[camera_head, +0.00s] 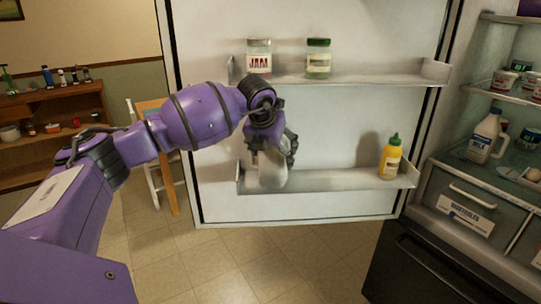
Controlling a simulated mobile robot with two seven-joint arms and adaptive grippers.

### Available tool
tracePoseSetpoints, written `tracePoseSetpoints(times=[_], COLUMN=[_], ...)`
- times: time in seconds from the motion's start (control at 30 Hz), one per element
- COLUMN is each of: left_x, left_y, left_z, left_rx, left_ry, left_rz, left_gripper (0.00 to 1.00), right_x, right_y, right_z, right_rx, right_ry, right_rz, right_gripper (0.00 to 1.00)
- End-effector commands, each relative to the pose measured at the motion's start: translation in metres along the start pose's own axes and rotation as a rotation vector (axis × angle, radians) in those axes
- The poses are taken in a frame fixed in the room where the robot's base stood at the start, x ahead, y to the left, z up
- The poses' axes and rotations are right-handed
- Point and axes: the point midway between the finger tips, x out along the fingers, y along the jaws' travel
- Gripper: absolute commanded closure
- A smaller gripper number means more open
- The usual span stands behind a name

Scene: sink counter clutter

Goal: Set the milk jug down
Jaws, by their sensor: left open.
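My left arm reaches in from the left to the open fridge door. My left gripper (272,150) is open at the left end of the lower door shelf (330,181). A pale, whitish container (268,172) stands in that shelf right below and against the gripper. Its top is hidden by the gripper, and I cannot tell whether the fingers touch it or whether it is a milk jug. A white milk jug (485,137) with a label stands upright inside the fridge at right, on a glass shelf, away from my gripper. My right gripper is not in view.
A yellow mustard bottle (390,157) stands at the right end of the lower door shelf, with free room left of it. A jam jar (258,57) and a green-lidded jar (318,58) stand on the upper door shelf. A vegetables drawer (470,200) sits below the fridge shelf.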

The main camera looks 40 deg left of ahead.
Motion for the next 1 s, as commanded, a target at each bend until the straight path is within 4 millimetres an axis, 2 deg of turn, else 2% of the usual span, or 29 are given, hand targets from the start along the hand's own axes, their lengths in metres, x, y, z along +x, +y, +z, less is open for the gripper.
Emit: tracePoseSetpoints(times=[0.13, 0.23, 0.5, 0.7, 1.0], left_x=[-0.012, -0.03, -0.056, -0.077, -0.089], left_y=[0.001, 0.001, 0.002, 0.001, -0.001], left_z=[0.001, 0.001, -0.055, -0.089, -0.104], left_rx=[-0.001, 0.001, 0.006, 0.005, 0.0], left_ry=[-0.002, -0.004, 0.003, 0.004, 0.0], left_rz=[0.001, 0.002, 0.008, 0.007, 0.001], left_gripper=[0.17, 0.17, 0.17, 0.17, 0.17], right_x=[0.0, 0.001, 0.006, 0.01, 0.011], right_y=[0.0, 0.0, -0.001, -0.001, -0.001], right_z=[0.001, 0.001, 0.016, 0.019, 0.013], right_rx=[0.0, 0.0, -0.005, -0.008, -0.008], right_ry=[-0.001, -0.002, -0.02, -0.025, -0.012], right_rz=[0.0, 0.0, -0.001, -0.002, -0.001], right_gripper=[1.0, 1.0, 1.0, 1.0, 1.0])
